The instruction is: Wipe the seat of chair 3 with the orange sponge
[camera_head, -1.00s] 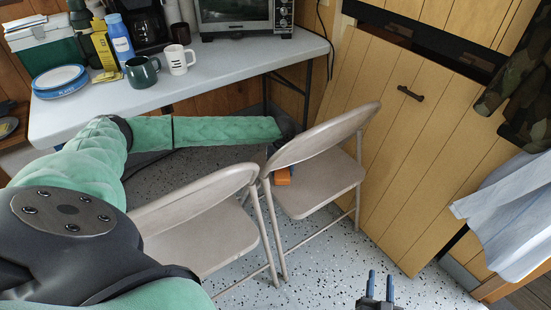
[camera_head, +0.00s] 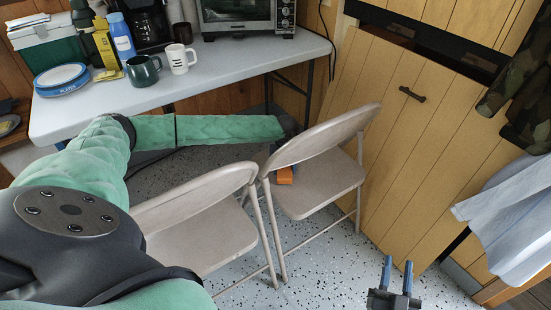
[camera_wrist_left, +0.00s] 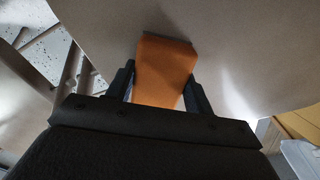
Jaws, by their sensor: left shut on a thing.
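The orange sponge (camera_head: 284,175) shows beside the backrest of the farther beige folding chair (camera_head: 332,188), at the left rear part of its seat. In the left wrist view my left gripper (camera_wrist_left: 165,88) is shut on the orange sponge (camera_wrist_left: 163,62), which lies against or just over the beige seat (camera_wrist_left: 245,50); I cannot tell if it touches. In the head view the chair's backrest hides most of the left gripper. No chair number is readable. My right gripper (camera_head: 397,278) is at the bottom right, its two blue-tipped fingers apart and nothing between them.
A nearer folding chair (camera_head: 200,230) stands left of the farther one. A white table (camera_head: 225,75) behind holds mugs, a toaster oven (camera_head: 245,15) and plates (camera_head: 61,79). A wooden cabinet (camera_head: 410,140) stands close on the right. Speckled floor (camera_head: 320,260) is clear in front.

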